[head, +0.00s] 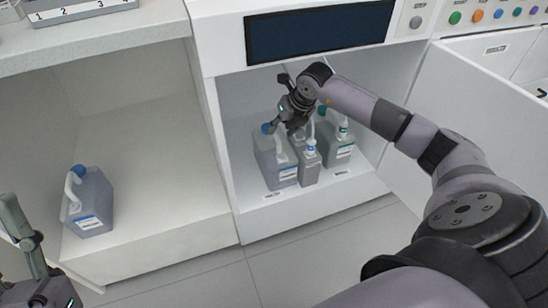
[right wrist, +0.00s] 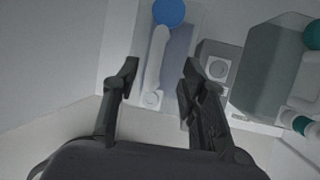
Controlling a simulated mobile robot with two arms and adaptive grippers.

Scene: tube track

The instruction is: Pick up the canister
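A grey canister with a blue cap (head: 275,162) stands upright at the left inside the open cabinet; it also shows in the right wrist view (right wrist: 178,65). My right gripper (head: 287,126) is inside the cabinet above this canister and its neighbour. In the right wrist view the fingers of my right gripper (right wrist: 160,72) are apart, with the canister's white handle showing between them. Whether they touch it I cannot tell. Another blue-capped canister (head: 93,208) stands alone on the left shelf. My left gripper (head: 28,240) is partly in view at the lower left; its opening is unclear.
A smaller grey canister (head: 307,160) and a green-capped canister (head: 340,150) stand close on the right of the blue-capped one. The cabinet door (head: 475,125) stands open at the right. The left shelf (head: 165,180) has free room.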

